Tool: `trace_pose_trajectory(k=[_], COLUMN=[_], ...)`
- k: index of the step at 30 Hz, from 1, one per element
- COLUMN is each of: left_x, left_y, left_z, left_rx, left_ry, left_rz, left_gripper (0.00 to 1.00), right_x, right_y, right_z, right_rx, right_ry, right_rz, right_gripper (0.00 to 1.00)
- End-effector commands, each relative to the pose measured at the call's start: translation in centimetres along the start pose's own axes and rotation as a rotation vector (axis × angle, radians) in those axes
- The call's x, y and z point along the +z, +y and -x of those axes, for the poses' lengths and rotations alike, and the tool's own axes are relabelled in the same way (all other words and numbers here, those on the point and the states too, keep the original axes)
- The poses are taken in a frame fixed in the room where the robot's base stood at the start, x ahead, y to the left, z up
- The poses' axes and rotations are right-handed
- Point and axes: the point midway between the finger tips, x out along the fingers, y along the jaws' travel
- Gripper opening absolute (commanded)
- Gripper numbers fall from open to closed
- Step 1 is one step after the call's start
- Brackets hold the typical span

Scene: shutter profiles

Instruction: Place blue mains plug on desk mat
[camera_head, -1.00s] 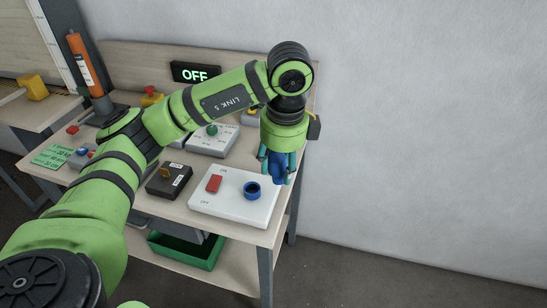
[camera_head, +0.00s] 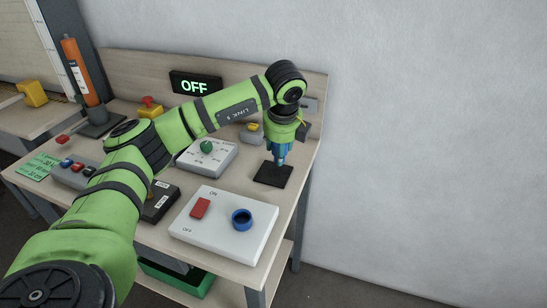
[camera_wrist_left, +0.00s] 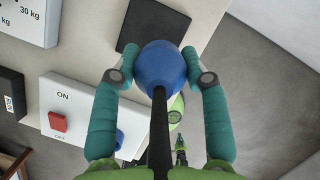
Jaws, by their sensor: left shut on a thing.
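The blue mains plug (camera_wrist_left: 160,68) is held between the two teal fingers of my left gripper (camera_wrist_left: 162,76), with a black cord running back from it. In the head view my left gripper (camera_head: 281,153) points down with the plug, which is partly hidden by the fingers. The black square desk mat (camera_head: 273,175) lies on the bench just below the plug. In the wrist view the desk mat (camera_wrist_left: 152,24) shows beyond the plug and is partly covered by it. I cannot tell whether the plug touches the mat. My right gripper is not in view.
A white box (camera_head: 215,241) with a red switch (camera_head: 201,207) and blue socket (camera_head: 242,219) stands in front of the mat. A grey box with a green knob (camera_head: 207,147) is left of it. An "OFF" sign (camera_head: 194,84) is behind. The bench's right edge is close.

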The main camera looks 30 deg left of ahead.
Motion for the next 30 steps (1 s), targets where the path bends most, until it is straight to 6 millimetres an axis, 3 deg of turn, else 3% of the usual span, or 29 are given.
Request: trace_pose_trajectory(k=[6, 15, 28, 29, 30], left_x=[1.5, 0.6, 0.3, 0.3, 0.3], left_y=[0.9, 1.5, 1.6, 1.5, 1.5], left_z=[-1.7, -5.2, -6.1, -5.9, -5.8], left_rx=[-0.001, 0.001, -0.002, -0.002, -0.002], left_ry=[0.001, 0.002, 0.001, 0.001, 0.001], left_rz=[0.0, -0.001, 0.0, 0.0, 0.0], left_gripper=[0.12, 0.12, 0.12, 0.57, 0.69], right_x=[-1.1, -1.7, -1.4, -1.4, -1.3], right_y=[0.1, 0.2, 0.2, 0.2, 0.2], right_z=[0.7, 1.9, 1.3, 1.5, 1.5], right_rx=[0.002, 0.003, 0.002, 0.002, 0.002], right_ry=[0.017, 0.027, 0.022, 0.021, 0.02], right_rz=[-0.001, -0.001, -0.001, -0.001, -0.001], right_gripper=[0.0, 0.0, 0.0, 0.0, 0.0])
